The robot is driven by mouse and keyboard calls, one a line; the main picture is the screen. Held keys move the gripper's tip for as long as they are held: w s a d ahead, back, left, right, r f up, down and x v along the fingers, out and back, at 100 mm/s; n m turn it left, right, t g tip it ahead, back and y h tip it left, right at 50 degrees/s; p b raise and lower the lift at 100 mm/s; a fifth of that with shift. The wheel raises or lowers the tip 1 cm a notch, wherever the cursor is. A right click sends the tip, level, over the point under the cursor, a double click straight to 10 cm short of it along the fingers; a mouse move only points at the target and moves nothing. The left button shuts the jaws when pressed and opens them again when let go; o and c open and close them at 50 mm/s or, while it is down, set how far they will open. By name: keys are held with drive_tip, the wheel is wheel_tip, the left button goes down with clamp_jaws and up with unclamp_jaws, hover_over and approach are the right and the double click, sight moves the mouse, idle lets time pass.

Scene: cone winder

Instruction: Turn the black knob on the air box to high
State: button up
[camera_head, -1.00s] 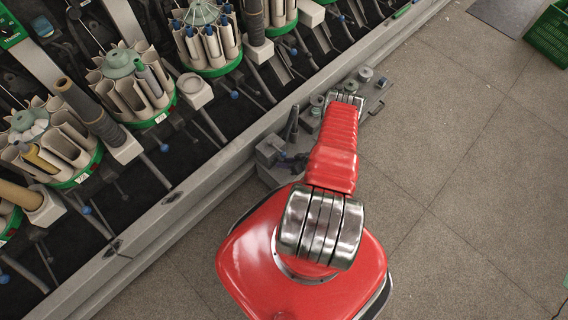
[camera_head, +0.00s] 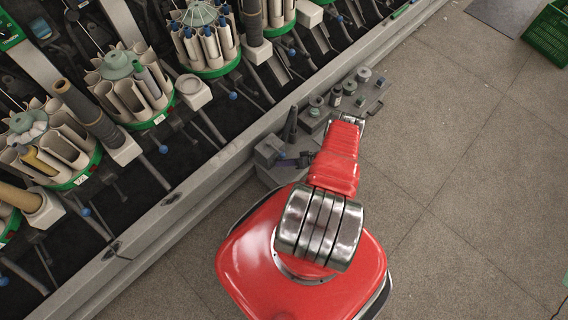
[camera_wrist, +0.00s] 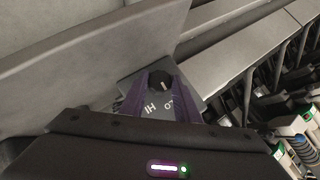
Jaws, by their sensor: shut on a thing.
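The air box shows in the wrist view as a grey panel (camera_wrist: 138,88) with white HI on the left and LO on the right. Its black knob (camera_wrist: 159,81) carries a pale line. The purple fingers of my gripper (camera_wrist: 163,92) stand on either side of the knob, shut on it, and cover part of the panel. In the head view a small grey box (camera_head: 267,150) sits by the machine's base, with dark finger shapes at its right side. My red arm hides part of the gripper there. I cannot tell exactly which label the line points to.
The winding machine's long grey rail (camera_head: 190,200) runs close behind the box. A grey bench with several small spools and jars (camera_head: 349,88) lies just beyond my arm. The floor (camera_head: 450,170) to the right is clear. A green crate (camera_head: 549,36) stands far right.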

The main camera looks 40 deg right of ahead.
drive_tip(key=shift+d, duration=0.1)
drive_tip(key=o, duration=1.1)
drive_tip(key=shift+c, duration=0.2)
drive_tip(key=v, duration=1.3)
drive_tip(key=shift+s+r, duration=0.2)
drive_tip(key=shift+s, duration=0.1)
drive_tip(key=shift+d, duration=0.15)
